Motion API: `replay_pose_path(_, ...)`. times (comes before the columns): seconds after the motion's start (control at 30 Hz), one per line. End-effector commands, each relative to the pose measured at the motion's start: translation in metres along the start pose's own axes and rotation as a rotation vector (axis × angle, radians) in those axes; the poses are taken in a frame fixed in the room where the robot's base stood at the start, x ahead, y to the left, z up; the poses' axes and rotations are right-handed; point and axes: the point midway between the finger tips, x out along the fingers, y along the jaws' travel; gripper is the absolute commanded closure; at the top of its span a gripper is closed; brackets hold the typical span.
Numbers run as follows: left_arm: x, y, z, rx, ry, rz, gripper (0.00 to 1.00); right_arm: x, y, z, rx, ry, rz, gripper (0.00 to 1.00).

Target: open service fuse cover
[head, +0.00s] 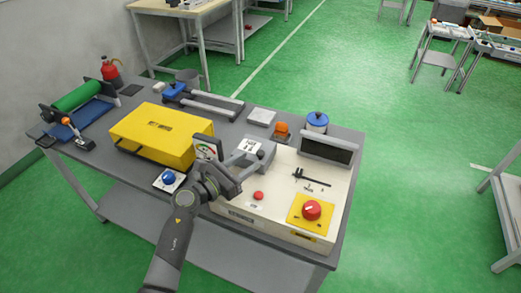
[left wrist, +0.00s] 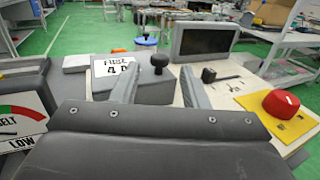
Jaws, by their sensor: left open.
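The fuse cover is a grey box with a white "FUSE" label (left wrist: 115,67) and a black knob (left wrist: 159,62) on top. It stands on the cream control panel (head: 285,205), and its label also shows in the head view (head: 252,145). My left gripper (head: 246,158) reaches in from the front left, just at the cover. In the left wrist view its two fingers (left wrist: 161,70) are apart, with the knob in line between them and nothing held. I cannot tell whether the fingers touch the cover. My right gripper is not in view.
A belt gauge (head: 207,149) stands just left of the gripper. A red knob on a yellow plate (head: 311,210), a red button (head: 258,195) and a dark screen (head: 327,150) are on the panel. A yellow case (head: 155,130) lies to the left.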

Motion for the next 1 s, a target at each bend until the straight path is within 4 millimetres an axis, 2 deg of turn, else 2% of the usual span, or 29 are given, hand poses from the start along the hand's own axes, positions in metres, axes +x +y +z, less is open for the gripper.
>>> replay_pose_path(0.1, 0.024, 0.000, 0.002, -0.002, -0.002, 0.000, 0.60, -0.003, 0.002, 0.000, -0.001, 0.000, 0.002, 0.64)
replay_pose_path(0.3, 0.050, 0.000, 0.001, -0.003, -0.002, 0.000, 0.60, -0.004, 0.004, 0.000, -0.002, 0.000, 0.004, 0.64)
replay_pose_path(0.5, 0.061, 0.000, 0.000, -0.001, 0.000, 0.000, 0.60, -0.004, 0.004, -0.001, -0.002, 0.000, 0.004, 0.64)
replay_pose_path(0.8, 0.062, 0.000, 0.000, -0.001, 0.000, 0.001, 0.60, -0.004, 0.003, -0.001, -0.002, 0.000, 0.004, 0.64)
replay_pose_path(1.0, 0.062, 0.000, 0.000, -0.001, 0.000, 0.001, 0.86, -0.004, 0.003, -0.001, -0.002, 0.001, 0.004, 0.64)
